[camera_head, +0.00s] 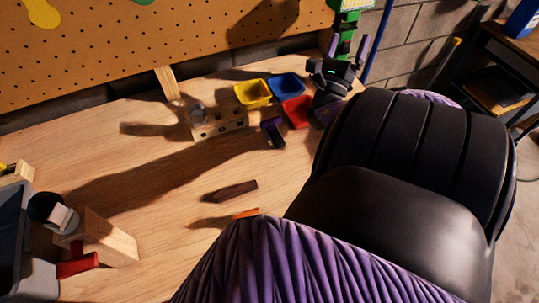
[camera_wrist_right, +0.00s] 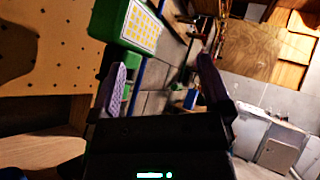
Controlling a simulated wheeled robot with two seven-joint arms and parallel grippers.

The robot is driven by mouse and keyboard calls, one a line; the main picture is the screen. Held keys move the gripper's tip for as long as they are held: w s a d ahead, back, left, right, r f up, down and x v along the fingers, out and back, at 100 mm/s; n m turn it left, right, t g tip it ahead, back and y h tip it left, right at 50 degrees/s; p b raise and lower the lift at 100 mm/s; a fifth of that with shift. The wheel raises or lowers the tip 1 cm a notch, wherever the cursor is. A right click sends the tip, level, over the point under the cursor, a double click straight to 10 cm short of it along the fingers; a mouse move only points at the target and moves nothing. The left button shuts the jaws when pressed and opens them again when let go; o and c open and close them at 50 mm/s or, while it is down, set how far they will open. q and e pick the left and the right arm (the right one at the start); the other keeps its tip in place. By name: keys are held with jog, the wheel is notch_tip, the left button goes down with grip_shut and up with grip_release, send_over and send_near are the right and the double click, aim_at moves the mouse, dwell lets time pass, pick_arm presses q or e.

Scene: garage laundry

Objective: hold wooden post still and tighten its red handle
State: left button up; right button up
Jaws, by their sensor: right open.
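The wooden post (camera_head: 107,240) lies at the lower left of the workbench in the head view. Its red handle (camera_head: 78,263) sticks out at its lower left side. A black and pale round part (camera_head: 52,213) sits beside the post's upper end; I cannot tell whether they touch. My right gripper (camera_head: 348,47) is at the top of the head view, far from the post, fingers upward. It is open and empty; its spread fingers also show in the right wrist view (camera_wrist_right: 160,82). My left gripper is not in view.
Yellow (camera_head: 253,93), blue (camera_head: 286,86) and red bins (camera_head: 297,111) stand near a wooden block with holes (camera_head: 220,125). A green object (camera_head: 347,22) is behind my right gripper. A pegboard (camera_head: 150,45) backs the bench (camera_head: 150,185). My right arm hides the lower right.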

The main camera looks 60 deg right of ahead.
jog(key=w+a+r+m+t+h, duration=0.15)
jog(key=w+a+r, duration=0.25)
jog(key=w+a, duration=0.4)
jog(key=w+a+f+n+t+y, duration=0.4)
jog(key=w+a+n+t+y, duration=0.85)
jog(key=t+y, duration=0.4)
jog(key=n+g+y, duration=1.1)
jog(key=g+y, duration=0.1)
jog(key=y, duration=1.1)
send_near(108, 232)
jog(key=w+a, duration=0.2)
jog(key=x, duration=0.9)
jog(key=shift+a+f, duration=0.45)
